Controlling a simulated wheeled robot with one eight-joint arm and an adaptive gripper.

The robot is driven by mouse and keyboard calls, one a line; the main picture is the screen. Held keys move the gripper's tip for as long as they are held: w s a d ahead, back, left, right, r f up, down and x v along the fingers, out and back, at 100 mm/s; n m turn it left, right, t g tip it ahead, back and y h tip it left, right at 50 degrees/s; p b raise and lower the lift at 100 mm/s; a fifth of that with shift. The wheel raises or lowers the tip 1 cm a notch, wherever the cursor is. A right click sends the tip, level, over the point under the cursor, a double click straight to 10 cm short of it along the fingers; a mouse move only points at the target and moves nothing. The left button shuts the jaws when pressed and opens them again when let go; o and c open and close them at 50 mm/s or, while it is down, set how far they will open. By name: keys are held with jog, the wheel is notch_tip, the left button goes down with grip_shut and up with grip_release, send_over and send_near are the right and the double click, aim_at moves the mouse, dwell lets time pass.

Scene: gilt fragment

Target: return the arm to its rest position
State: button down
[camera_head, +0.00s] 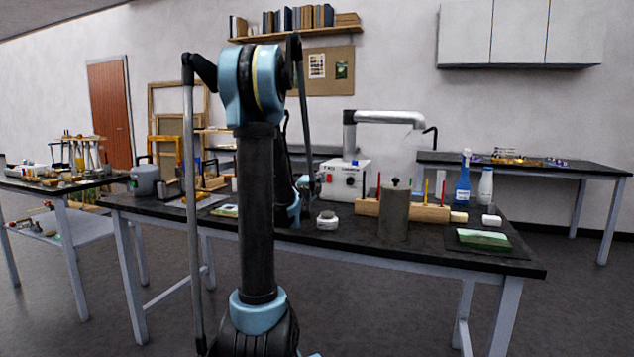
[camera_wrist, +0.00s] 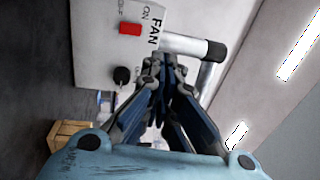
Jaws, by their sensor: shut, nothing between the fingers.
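My arm (camera_head: 258,190) stands upright in the middle of the head view and hides part of the dark worktable (camera_head: 380,250) behind it. In the wrist view my gripper (camera_wrist: 160,66) has its fingers drawn together, with nothing held between them. The gripper points toward the white fan box (camera_wrist: 95,50), with its red switch and black knob; I cannot tell the exact gap. The same fan box (camera_head: 342,185) stands at the back of the worktable in the head view.
Right of the arm are a grey cylinder (camera_head: 394,212), a wooden rack (camera_head: 428,212), a blue bottle (camera_head: 463,182), a white bottle (camera_head: 486,187) and a green block (camera_head: 484,240). A grey canister (camera_head: 145,180) stands at left. Open floor (camera_head: 575,310) lies at front right.

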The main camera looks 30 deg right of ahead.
jog(key=shift+a, duration=0.1)
jog(key=w+a+n+t+y, duration=0.35)
jog(key=a+n+y, duration=0.45)
jog(key=a, duration=0.8)
jog(key=s+a+f+n+g+y, duration=0.1)
jog(key=s+a+f+n+y, duration=0.15)
jog(key=a, duration=0.35)
jog(key=s+a+f+n+g+y, duration=0.1)
jog(key=a+f+n+y, duration=0.1)
jog(key=a+n, duration=0.25)
jog(key=s+a+f+n+g+y, duration=0.1)
jog(key=s+a+f+n+y, duration=0.1)
jog(key=a, duration=0.5)
jog(key=s+a+f+n+g+y, duration=0.1)
jog(key=s+a+f+n+g, duration=0.2)
jog(key=s+a+f, duration=0.3)
jog(key=s+a+f+n+g+y, duration=0.15)
jog(key=s+a+f+n, duration=0.25)
jog(key=s, duration=0.4)
jog(key=s+f+n+g+h, duration=0.1)
jog(key=s+f+n+g, duration=0.1)
jog(key=s, duration=0.6)
jog(key=s+f+n+g+h, duration=0.1)
jog(key=s+f+g, duration=0.3)
jog(key=s, duration=0.5)
jog(key=shift+s+d+f+n, duration=0.15)
jog(key=shift+s+f+n, duration=0.15)
jog(key=shift+f+n, duration=0.45)
jog(key=shift+f, duration=0.1)
